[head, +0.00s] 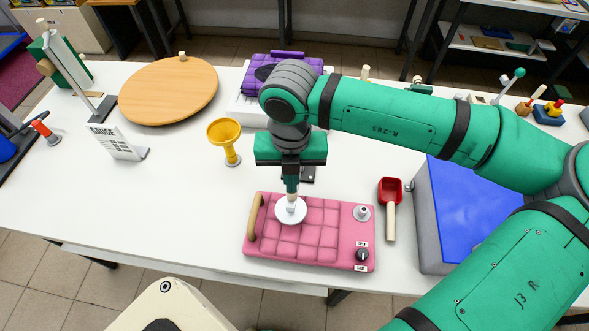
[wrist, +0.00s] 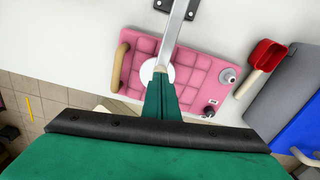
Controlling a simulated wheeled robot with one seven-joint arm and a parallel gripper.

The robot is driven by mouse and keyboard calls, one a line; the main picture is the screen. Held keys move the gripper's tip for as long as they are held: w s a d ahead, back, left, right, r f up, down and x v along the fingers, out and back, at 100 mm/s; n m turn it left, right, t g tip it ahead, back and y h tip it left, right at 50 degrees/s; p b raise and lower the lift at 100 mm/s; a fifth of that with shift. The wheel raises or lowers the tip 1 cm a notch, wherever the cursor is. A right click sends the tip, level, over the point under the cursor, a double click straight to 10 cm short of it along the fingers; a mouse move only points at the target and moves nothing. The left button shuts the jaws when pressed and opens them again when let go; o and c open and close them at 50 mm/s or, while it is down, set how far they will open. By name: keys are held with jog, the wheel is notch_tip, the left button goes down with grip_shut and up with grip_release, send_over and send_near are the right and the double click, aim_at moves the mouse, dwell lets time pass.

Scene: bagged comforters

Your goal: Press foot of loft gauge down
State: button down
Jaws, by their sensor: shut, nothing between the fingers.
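The loft gauge has a round white foot (head: 291,212) over the left-middle of a pink quilted bag (head: 318,232). I cannot tell how firmly it rests there. In the wrist view the foot (wrist: 147,72) is partly hidden behind my fingers, and a grey metal arm (wrist: 176,28) runs from it up toward a dark base (wrist: 178,6). The dark base also shows behind my gripper in the head view (head: 308,175). My gripper (head: 291,190) points down directly above the foot, its fingers shut with nothing between them. Contact with the gauge is unclear.
The pink bag has a tan handle, a valve and a dark knob. A red scoop (head: 390,205) and a blue-topped box (head: 465,215) stand right. A yellow funnel (head: 225,138), gauge card (head: 118,142) and wooden disc (head: 168,90) stand left. The front-left tabletop is clear.

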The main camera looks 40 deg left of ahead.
jog(key=shift+f, duration=0.75)
dwell(2.2)
jog(key=shift+r, duration=3)
notch_tip(320, 180, up, 11)
jog(key=shift+f, duration=0.1)
